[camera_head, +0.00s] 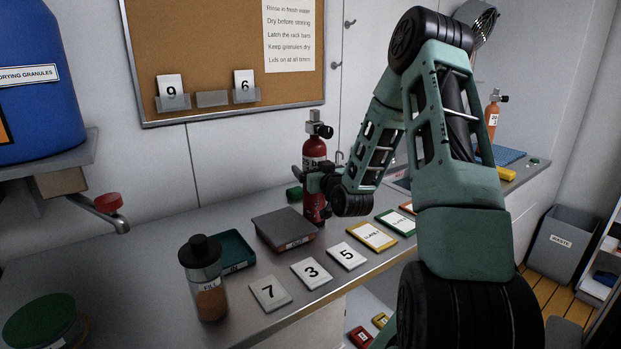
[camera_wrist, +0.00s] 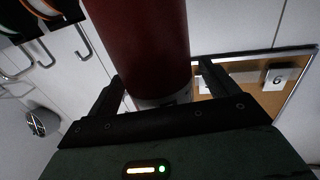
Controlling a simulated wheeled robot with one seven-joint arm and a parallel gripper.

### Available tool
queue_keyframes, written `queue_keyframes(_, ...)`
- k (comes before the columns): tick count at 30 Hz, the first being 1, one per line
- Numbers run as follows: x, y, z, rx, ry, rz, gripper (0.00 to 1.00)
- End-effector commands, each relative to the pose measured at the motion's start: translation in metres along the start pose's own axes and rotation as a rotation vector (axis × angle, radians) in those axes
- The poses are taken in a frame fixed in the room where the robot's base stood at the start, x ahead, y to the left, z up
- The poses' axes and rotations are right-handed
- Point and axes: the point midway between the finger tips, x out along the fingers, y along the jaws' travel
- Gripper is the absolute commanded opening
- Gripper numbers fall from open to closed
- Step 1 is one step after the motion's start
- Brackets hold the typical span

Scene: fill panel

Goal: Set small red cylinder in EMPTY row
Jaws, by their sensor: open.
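A red cylinder (camera_head: 314,150) with a grey and black valve on top stands upright on the counter, behind my gripper (camera_head: 318,183). In the wrist view the red cylinder (camera_wrist: 145,40) lies between the two open fingers of my gripper (camera_wrist: 160,82). Whether the fingers touch it I cannot tell. A pale band shows at its lower end in that view. Another, orange-red cylinder (camera_head: 492,115) with a white label stands further back right, partly behind my arm. I cannot make out a row marked EMPTY.
Number tiles 7 (camera_head: 270,293), 3 (camera_head: 311,273) and 5 (camera_head: 347,255) lie along the counter's front. Framed cards (camera_head: 371,236) lie right of the tiles. A corkboard (camera_head: 215,50) hangs behind.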

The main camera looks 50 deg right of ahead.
Motion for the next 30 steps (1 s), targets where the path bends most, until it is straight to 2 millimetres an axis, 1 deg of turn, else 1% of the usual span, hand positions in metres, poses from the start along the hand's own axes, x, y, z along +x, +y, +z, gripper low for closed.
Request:
queue_keyframes(4, 0.000, 0.000, 0.000, 0.000, 0.000, 0.000, 0.86)
queue_keyframes(13, 0.000, 0.000, 0.000, 0.001, 0.000, 0.000, 0.03)
queue_keyframes(14, 0.000, 0.000, 0.000, 0.001, 0.000, 0.000, 0.00)
queue_keyframes(15, 0.001, 0.000, -0.004, -0.001, 0.012, 0.000, 0.00)
queue_keyframes(23, 0.001, 0.000, -0.006, -0.002, 0.012, 0.000, 0.00)
queue_keyframes(26, 0.002, 0.000, -0.012, -0.002, 0.014, 0.000, 0.00)
queue_keyframes(30, 0.001, 0.000, -0.028, -0.005, 0.016, 0.000, 0.00)
